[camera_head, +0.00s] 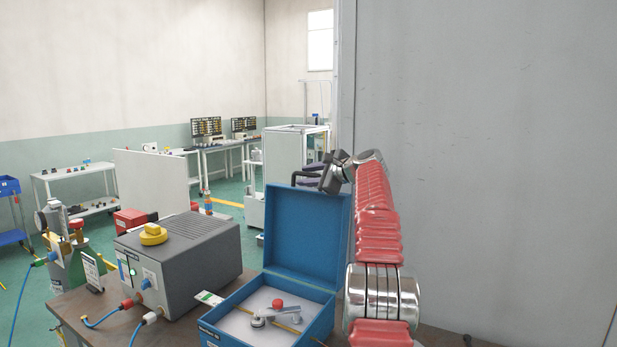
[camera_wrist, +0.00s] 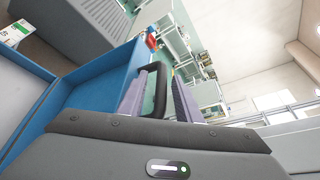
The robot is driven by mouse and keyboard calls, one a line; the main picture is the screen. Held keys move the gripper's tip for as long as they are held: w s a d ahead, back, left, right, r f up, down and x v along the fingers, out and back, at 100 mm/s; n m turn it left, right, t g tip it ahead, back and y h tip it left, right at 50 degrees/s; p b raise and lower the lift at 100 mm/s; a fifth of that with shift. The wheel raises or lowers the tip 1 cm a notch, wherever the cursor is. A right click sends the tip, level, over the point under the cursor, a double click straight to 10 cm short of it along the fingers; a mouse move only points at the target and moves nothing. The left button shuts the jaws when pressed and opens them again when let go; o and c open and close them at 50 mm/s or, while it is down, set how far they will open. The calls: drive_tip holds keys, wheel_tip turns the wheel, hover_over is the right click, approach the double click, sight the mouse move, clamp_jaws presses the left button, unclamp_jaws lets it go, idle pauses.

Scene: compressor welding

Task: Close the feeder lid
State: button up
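The feeder is a blue box (camera_head: 226,329) on the brown table, with its blue lid (camera_head: 306,232) standing up, open, at the back. In the wrist view the lid (camera_wrist: 100,88) rises to the left of my gripper (camera_wrist: 157,95). My gripper (camera_head: 308,176) is above and behind the lid's top edge in the head view, apart from it as far as I can tell. Its purple fingers are spread with a gap between them and hold nothing. Inside the box lie a red-capped part (camera_head: 277,304), a metal piece and a yellow rod.
A gas cylinder (camera_head: 82,270) stands further left. A grey wall (camera_head: 480,170) is close on the right.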

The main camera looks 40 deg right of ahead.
drive_tip(key=shift+c, duration=0.7)
clamp_jaws()
drive_tip(key=shift+w+d, duration=0.1)
drive_tip(key=shift+d, duration=0.1)
drive_tip(key=shift+a, duration=0.2)
